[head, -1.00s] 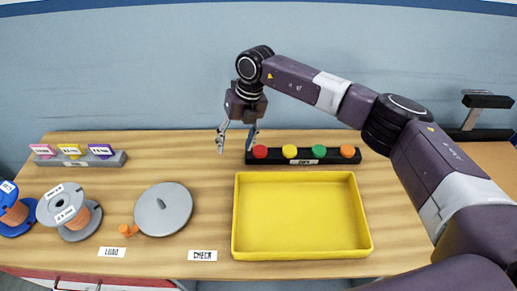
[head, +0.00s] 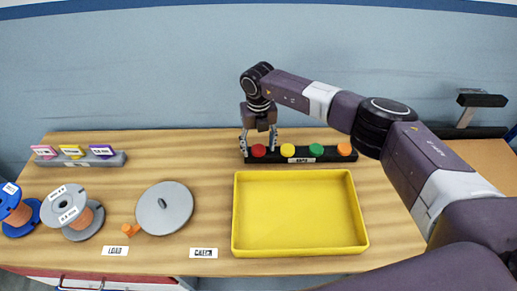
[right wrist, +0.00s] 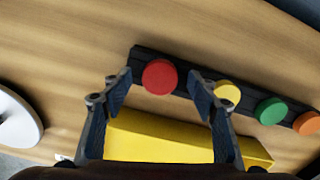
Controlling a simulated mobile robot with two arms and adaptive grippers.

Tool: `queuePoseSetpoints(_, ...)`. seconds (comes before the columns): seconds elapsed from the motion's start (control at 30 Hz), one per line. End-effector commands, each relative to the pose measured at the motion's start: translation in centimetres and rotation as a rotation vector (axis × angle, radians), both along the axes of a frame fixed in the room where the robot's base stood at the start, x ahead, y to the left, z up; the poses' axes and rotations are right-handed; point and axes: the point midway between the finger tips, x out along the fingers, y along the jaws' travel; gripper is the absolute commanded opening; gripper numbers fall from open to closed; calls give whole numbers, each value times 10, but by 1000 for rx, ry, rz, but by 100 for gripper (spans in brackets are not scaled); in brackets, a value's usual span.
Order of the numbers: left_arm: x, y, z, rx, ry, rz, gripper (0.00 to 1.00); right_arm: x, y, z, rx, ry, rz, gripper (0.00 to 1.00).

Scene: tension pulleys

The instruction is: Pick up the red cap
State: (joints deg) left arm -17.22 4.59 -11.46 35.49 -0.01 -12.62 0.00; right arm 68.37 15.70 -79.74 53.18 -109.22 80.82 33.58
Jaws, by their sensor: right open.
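The red cap (head: 258,150) sits at the left end of a black rack (head: 335,157) at the back of the table. In the right wrist view the red cap (right wrist: 160,77) shows between the two fingers, just beyond their tips. My right gripper (head: 258,146) is open, pointing down, with one finger on each side of the red cap. In the right wrist view its fingers (right wrist: 157,85) are spread and hold nothing. Whether they touch the cap cannot be told. My left gripper is not in view.
Yellow (head: 288,150), green (head: 316,150) and orange (head: 344,149) caps stand in the same rack. A yellow tray (head: 300,246) lies in front. A grey disc (head: 175,215), spools (head: 70,208) and a card holder (head: 80,161) are on the left.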

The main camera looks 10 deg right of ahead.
Motion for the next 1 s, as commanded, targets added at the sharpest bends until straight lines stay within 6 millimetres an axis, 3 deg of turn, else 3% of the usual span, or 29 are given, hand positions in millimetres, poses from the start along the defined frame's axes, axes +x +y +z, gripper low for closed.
queuePoseSetpoints(0.13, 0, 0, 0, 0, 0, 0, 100, 0, 0, 0, 0, 0, 0, 52)
queuePoseSetpoints(0.43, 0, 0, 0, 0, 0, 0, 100, 0, 0, 0, 0, 0, 0, 19)
queuePoseSetpoints(0.77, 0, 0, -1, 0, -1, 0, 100, 0, 0, 3, 0, 0, -1, 18)
queuePoseSetpoints(1.0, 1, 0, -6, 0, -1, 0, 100, 1, 0, 26, 0, -3, 0, 18)
